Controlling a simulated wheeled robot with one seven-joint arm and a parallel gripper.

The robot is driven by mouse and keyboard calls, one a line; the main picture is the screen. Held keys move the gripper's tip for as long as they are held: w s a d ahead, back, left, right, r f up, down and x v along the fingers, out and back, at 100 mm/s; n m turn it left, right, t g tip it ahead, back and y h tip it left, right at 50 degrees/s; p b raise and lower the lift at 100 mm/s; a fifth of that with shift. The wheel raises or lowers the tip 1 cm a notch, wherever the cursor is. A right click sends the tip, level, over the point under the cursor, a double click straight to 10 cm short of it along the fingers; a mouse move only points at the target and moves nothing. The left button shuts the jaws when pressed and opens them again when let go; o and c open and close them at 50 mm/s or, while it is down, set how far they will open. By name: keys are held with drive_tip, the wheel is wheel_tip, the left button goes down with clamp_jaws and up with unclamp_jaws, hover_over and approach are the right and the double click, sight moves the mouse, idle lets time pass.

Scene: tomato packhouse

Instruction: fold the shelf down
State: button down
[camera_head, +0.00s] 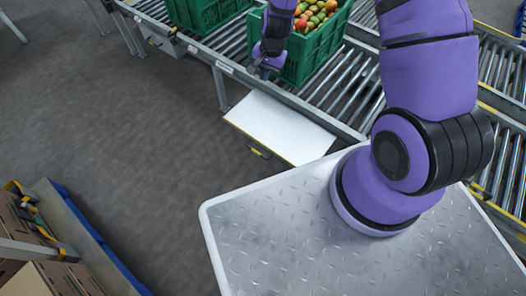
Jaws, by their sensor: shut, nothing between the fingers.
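The shelf is a white flat panel (279,127) with a yellow-edged front, fixed along the side of the roller conveyor. It stands out from the conveyor side and looks about level. A small latch or handle (258,153) shows at its front edge. My gripper (264,69) is shut and empty, above the conveyor's near rail and beyond the shelf's far left corner, close to a green crate. It looks apart from the shelf. The fingertips are small and partly dark in this view.
A green crate of tomatoes (322,45) stands on the roller conveyor (340,95) just behind my gripper. Another green crate (203,14) is to its left. The grey floor between is clear.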

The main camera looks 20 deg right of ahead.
drive_tip(key=s+a+f+m, duration=0.1)
drive_tip(key=s+f, duration=0.2)
drive_tip(key=f, duration=0.7)
drive_tip(key=s+a+f+m+g, duration=0.1)
drive_tip(key=s+f, duration=0.3)
drive_tip(key=f, duration=0.6)
drive_tip(key=shift+s+f+m, duration=0.3)
drive_tip(key=shift+f+m, duration=0.1)
drive_tip(key=shift+m, duration=0.4)
drive_tip(key=f, duration=0.4)
drive_tip(key=s+a+f, duration=0.1)
drive_tip(key=f, duration=0.4)
drive_tip(key=a+f, duration=0.1)
drive_tip(key=f, duration=0.3)
drive_tip(key=shift+s+a+f, duration=0.15)
drive_tip(key=shift+f, duration=0.2)
drive_tip(key=shift+f, duration=0.1)
